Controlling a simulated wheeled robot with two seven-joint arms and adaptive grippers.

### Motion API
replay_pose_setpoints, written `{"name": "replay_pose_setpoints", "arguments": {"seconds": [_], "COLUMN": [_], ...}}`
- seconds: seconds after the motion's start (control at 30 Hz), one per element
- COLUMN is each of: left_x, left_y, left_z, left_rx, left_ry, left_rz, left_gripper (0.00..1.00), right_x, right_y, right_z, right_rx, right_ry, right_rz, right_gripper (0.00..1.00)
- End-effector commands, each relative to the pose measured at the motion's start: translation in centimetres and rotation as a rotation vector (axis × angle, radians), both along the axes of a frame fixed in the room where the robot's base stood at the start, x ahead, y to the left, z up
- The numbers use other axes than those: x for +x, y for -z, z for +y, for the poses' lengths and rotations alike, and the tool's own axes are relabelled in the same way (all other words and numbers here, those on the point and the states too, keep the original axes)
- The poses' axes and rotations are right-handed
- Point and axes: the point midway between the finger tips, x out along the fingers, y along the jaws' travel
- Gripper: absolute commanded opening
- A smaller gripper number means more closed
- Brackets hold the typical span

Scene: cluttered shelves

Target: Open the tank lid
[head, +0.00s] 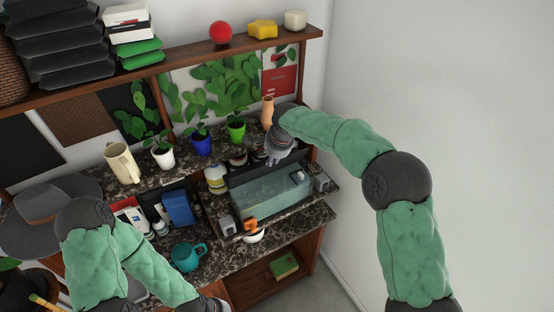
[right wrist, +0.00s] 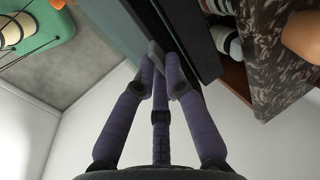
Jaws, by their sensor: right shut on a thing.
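The tank (head: 270,196) is a clear box with greenish water, on a shelf at the middle right of the head view. A dark strip, seemingly its lid (head: 262,168), runs along its back edge; I cannot tell how far it is raised. My right gripper (head: 274,156) is above that back edge. In the right wrist view the purple-jointed fingers of the right gripper (right wrist: 160,62) are closed on the edge of a dark panel, seemingly the lid (right wrist: 190,35). My left arm ends at the bottom edge of the head view; its gripper is not visible.
Potted plants (head: 201,141) and a tan vase (head: 267,112) stand behind the tank. A teal mug (head: 188,256), a blue box (head: 178,207) and a white-yellow bottle (head: 216,180) are left of it. An upper shelf (head: 190,52) hangs above. Free room lies right, beside the wall.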

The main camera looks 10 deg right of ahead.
Motion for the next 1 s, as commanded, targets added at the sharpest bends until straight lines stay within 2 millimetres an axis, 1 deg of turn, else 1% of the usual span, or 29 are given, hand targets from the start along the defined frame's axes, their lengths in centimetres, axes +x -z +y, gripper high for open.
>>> {"name": "replay_pose_setpoints", "arguments": {"seconds": [0.03, 0.3, 0.9, 0.93, 0.97, 1.0], "left_x": [0.0, 0.0, 0.0, 0.0, 0.0, 0.0], "left_y": [-0.5, -1.3, -1.5, -1.5, -1.5, -1.5], "left_z": [0.0, 0.0, 0.0, 0.0, 0.0, 0.0], "left_rx": [0.0, 0.0, 0.0, 0.0, 0.0, 0.0], "left_ry": [0.0, 0.0, 0.0, 0.0, 0.0, 0.0], "left_rz": [0.0, 0.0, 0.0, 0.0, 0.0, 0.0], "left_gripper": [0.0, 0.0, 0.0, 0.0, 0.0, 0.0], "right_x": [0.3, 1.1, 1.6, 1.6, 1.6, 1.5], "right_y": [-0.3, -0.6, -0.9, -0.9, -1.0, -0.9], "right_z": [0.1, 0.3, 0.4, 0.4, 0.4, 0.4], "right_rx": [-0.006, -0.003, -0.001, -0.001, -0.001, -0.001], "right_ry": [-0.001, -0.001, 0.001, 0.001, 0.001, 0.001], "right_rz": [0.015, 0.004, -0.006, -0.006, -0.006, -0.006], "right_gripper": [0.0, 0.0, 0.0, 0.17, 0.26, 0.37]}}
